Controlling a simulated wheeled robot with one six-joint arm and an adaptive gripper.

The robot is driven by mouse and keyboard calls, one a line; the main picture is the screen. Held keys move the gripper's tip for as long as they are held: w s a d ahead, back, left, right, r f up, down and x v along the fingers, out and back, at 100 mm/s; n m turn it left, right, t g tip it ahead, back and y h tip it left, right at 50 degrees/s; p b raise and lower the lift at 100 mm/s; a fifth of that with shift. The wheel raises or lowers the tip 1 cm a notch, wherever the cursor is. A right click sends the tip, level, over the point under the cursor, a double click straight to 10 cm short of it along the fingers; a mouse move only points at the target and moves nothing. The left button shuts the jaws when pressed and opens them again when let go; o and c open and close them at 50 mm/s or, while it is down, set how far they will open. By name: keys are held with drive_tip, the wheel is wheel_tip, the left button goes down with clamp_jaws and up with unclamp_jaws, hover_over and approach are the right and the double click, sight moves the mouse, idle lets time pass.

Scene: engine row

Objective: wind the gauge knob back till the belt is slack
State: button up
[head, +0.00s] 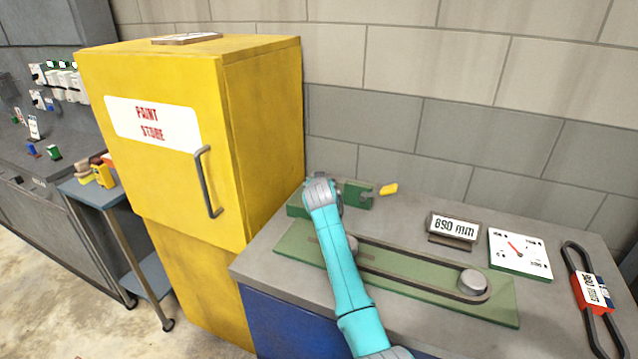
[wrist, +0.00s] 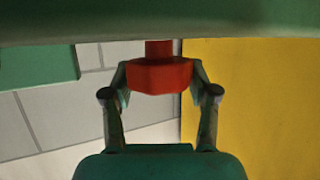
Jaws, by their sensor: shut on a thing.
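In the wrist view a red faceted knob (wrist: 162,76) on a short red stem sits between the two fingers of my gripper (wrist: 159,88), which is shut on it. In the head view my grey wrist joint hides the knob and fingers, beside a green block (head: 358,196) at the bench's back left. The dark belt (head: 415,286) runs around a grey pulley (head: 473,281) and a left pulley partly behind my arm, on a green plate (head: 505,308). Its runs look nearly straight. A white dial gauge (head: 519,254) has a red needle pointing up and left.
A sign reading what looks like 690 or 890 mm (head: 454,229) stands behind the belt. A looped belt with a red label (head: 590,292) lies at the right. A small yellow piece (head: 389,189) lies at the back. A yellow cabinet (head: 265,140) stands close on the left.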

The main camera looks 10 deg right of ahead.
drive_tip(key=shift+f, duration=0.1)
drive_tip(key=o, duration=1.2)
drive_tip(key=v, duration=1.2)
